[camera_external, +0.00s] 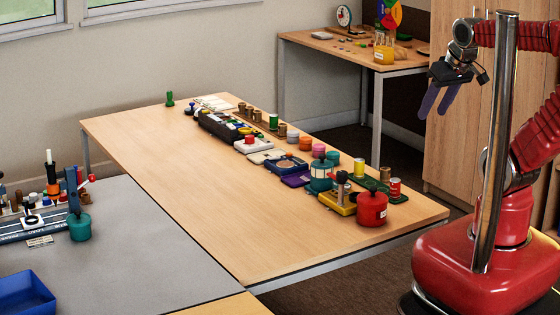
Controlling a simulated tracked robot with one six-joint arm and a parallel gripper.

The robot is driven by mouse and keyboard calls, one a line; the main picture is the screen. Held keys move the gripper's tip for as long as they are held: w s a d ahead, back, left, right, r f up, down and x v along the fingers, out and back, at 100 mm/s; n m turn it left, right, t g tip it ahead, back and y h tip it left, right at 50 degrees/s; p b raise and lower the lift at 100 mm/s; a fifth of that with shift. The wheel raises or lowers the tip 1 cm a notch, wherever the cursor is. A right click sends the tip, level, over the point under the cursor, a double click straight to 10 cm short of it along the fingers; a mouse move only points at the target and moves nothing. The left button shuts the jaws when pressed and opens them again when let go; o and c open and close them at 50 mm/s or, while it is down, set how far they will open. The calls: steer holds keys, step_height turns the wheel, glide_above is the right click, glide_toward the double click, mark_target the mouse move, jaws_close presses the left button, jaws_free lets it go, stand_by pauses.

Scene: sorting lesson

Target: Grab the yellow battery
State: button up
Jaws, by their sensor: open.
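A small yellow cylinder (359,167) stands upright near the right end of the row of items on the long wooden table (190,180). It looks like the yellow battery, but it is too small to be sure. My gripper (432,113) is raised in the air at the upper right, with its dark purple fingers pointing down. It is open and empty, well apart from the yellow cylinder and higher in the picture.
Near the yellow cylinder stand a red canister (371,208), a red cylinder (395,188), a teal pot (320,176) and a yellow-based device (338,203). A metal post (495,140) rises beside my arm. The table's left and front parts are clear.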

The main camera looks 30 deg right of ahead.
steer(key=shift+w, duration=0.1)
stand_by(0.7)
